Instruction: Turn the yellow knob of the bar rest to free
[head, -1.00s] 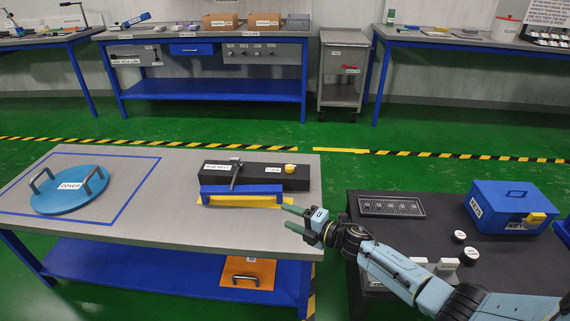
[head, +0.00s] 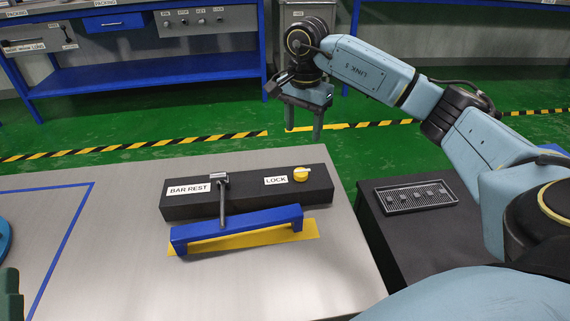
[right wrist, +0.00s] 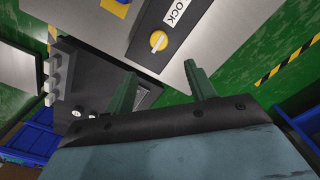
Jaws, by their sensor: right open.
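The bar rest (head: 245,199) is a long black block labelled BAR REST and LOCK. The yellow knob (head: 301,174) sits on its right end, beside the LOCK label. The knob also shows in the right wrist view (right wrist: 158,42), with a pale line across it. A grey lever (head: 222,200) reaches from the block over the blue bar (head: 240,227) in front. My right gripper (head: 303,130) is open and empty, pointing down, above and behind the knob and apart from it. Part of what seems my left gripper (head: 10,292) shows at the lower left edge; its jaws are cut off.
A yellow strip (head: 310,231) lies under the blue bar on the grey table (head: 330,285). A dark stand with a grey tray (head: 413,196) is at the right. A blue bench (head: 140,75) stands far behind. The table front is bare.

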